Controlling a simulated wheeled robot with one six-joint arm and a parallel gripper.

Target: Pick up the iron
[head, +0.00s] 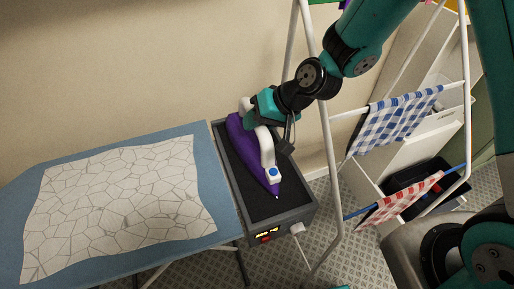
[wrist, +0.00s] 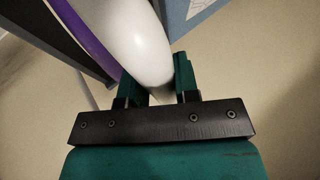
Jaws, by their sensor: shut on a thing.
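The iron (head: 244,142) has a purple body and a white handle with a blue button. It rests on the dark tray of the grey iron stand (head: 306,211), its tip toward the front. In the head view my gripper (head: 276,125) is at the rear part of the handle. In the wrist view my gripper (wrist: 160,90) has its fingers on both sides of the white handle (wrist: 135,40), shut on it. The iron's purple edge (wrist: 85,30) shows at the upper left. The far fingertips are partly hidden by the handle.
The ironing board (head: 215,165) with a patterned cloth (head: 120,205) is left of the stand. A white drying rack (head: 328,140) stands close on the right, with a blue checked towel (head: 395,120) and a red checked towel (head: 400,203). The wall is close behind.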

